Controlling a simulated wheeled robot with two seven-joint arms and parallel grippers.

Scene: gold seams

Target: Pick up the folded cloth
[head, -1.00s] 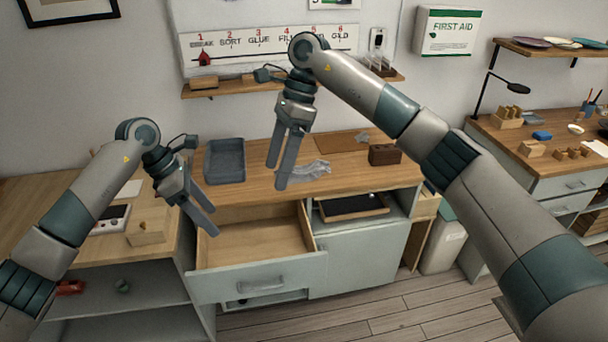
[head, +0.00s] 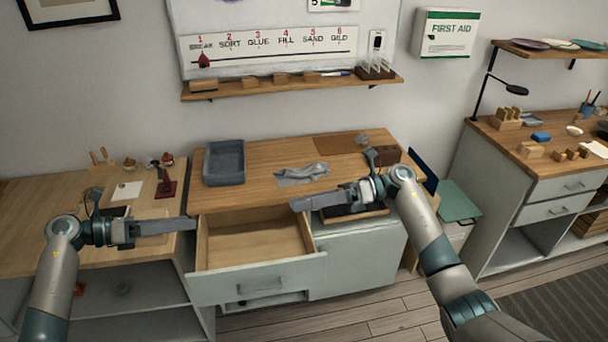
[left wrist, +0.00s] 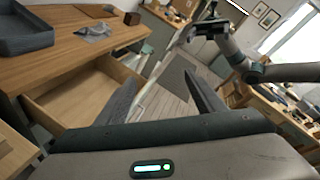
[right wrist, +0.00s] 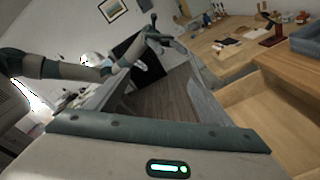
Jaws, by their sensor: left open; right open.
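The grey cloth (head: 302,174) lies crumpled-looking on the wooden top of the middle workbench; it also shows in the left wrist view (left wrist: 93,32). It is not clearly seen in the right wrist view. My left gripper (head: 192,225) is open and empty, left of the open drawer and well away from the cloth. My right gripper (head: 294,204) is open and empty, in front of the bench near the drawer's right side. In the head view it appears just below the cloth, apart from it.
The open drawer (head: 255,240) juts out below the bench top and looks empty. A grey tray (head: 225,163) stands left of the cloth. A dark brown block (head: 387,154) is at the bench's right. A red stand (head: 166,184) is on the left table. Bare wood surrounds the cloth.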

